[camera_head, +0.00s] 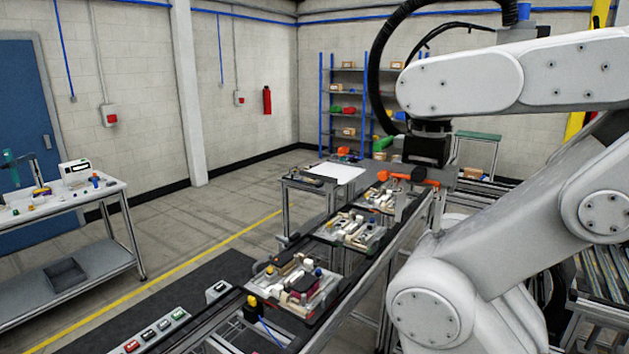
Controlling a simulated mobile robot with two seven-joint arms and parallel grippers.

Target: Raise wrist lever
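No part that I can clearly identify as the wrist lever shows. A large white jointed arm (470,85) fills the right side, with a black wrist block (427,148) at its end, over the far part of the conveyor. An orange bar-shaped part (408,178) sits just below the black block; I cannot tell if it is attached to it. Pallet fixtures with small parts stand in a row on the conveyor: a near one (322,312), a middle one (340,232) and a far one beneath the orange part. Neither of my grippers can be made out.
A conveyor rail (385,245) runs from the near middle to the back. A button box (150,335) stands at the near left. A workbench (100,195) with small items is at the left. Blue shelving (347,105) stands at the back. The floor between is open.

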